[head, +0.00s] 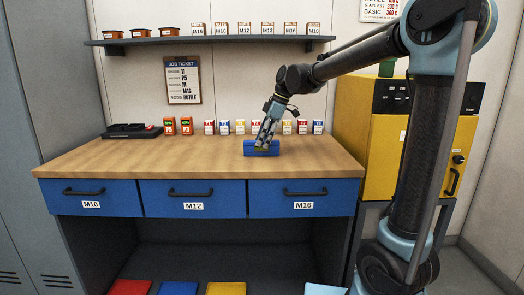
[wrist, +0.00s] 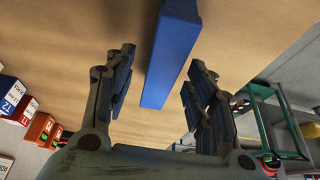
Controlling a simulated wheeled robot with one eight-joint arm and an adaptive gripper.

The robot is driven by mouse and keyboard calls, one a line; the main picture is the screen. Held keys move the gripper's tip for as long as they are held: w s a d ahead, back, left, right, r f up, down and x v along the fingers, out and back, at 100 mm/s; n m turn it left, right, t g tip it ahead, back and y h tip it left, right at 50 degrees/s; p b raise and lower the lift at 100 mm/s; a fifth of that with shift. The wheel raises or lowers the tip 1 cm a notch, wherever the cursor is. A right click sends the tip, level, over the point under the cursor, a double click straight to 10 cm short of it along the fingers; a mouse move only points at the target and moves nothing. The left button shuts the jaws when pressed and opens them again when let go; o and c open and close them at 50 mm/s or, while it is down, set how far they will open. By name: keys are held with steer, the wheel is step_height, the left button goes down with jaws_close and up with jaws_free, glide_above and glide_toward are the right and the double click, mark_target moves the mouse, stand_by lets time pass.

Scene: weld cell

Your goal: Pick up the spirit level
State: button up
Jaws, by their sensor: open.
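The spirit level, a blue bar (head: 262,152), lies on the wooden workbench (head: 120,160) near its front edge, above the M16 drawer. My gripper (head: 265,140) is just above it, reaching down from the right and partly covering it. In the wrist view the blue bar (wrist: 172,50) runs from the top edge down between the two spread fingers of my gripper (wrist: 163,68). Gaps show between the bar and both fingers, so the jaws are open and not closed on it. The bar's far end is cut off by the frame.
A row of small labelled boxes (head: 225,127) stands behind, with orange boxes (head: 170,126) and a black tray (head: 132,131) to the left. A yellow cabinet (head: 366,125) stands right of the bench. The bench's left front is clear.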

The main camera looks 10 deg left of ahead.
steer(key=shift+x, duration=1.1)
jaws_close()
steer(key=shift+r, duration=0.1)
